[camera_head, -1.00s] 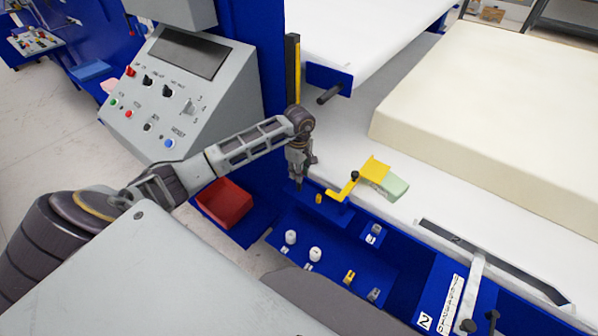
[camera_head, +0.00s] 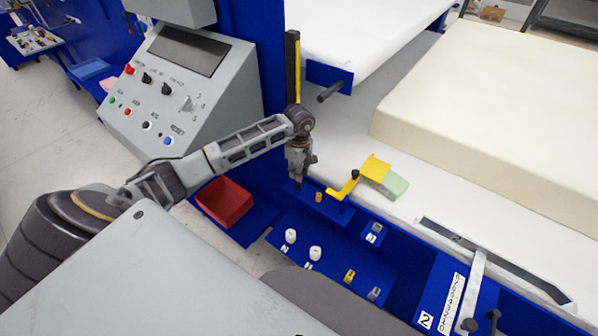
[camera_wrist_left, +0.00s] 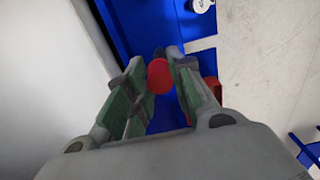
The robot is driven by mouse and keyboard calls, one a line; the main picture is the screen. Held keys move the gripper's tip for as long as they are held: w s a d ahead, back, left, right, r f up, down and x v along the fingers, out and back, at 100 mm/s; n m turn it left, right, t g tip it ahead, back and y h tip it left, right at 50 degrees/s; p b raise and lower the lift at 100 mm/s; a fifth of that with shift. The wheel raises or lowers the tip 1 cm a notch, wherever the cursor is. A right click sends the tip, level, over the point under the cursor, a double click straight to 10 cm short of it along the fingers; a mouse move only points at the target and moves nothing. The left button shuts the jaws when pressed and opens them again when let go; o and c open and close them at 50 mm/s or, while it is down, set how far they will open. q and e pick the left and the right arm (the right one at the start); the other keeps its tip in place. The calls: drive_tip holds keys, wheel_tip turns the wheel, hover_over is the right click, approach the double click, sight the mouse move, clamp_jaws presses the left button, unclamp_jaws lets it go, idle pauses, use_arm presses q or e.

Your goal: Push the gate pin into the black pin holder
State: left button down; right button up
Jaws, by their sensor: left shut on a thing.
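My left gripper (camera_head: 299,183) points down over the blue ledge, left of the yellow lever. It is shut on the red round-headed gate pin (camera_wrist_left: 159,76), which shows between the green-lined fingers in the left wrist view. A dark piece (camera_wrist_left: 172,52) lies just beyond the red head and may be the black pin holder. I cannot tell how far the pin sits in it. In the head view the pin and holder are hidden or too small to make out. My right gripper is not in view.
A yellow lever (camera_head: 355,181) and pale green block (camera_head: 395,185) are right of the gripper. A red bin (camera_head: 224,203) is below left. A blue tray (camera_head: 330,277) with white rollers lies in front. The control panel (camera_head: 165,92) is left, the foam block (camera_head: 490,115) right.

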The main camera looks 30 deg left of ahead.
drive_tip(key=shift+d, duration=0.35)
use_arm(q)
drive_tip(key=shift+f, duration=0.2)
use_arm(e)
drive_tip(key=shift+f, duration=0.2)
use_arm(q)
drive_tip(key=shift+f+b, duration=0.4)
drive_tip(key=shift+b, duration=0.15)
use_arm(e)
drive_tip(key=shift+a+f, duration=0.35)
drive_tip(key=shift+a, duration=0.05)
use_arm(q)
drive_tip(key=shift+f+b, duration=0.35)
drive_tip(key=shift+f, duration=0.05)
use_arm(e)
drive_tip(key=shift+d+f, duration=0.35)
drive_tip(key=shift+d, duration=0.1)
use_arm(q)
drive_tip(key=shift+f, duration=0.2)
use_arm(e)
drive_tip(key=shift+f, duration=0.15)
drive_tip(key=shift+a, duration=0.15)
use_arm(q)
drive_tip(key=shift+f+b, duration=0.2)
drive_tip(key=shift+b, duration=0.1)
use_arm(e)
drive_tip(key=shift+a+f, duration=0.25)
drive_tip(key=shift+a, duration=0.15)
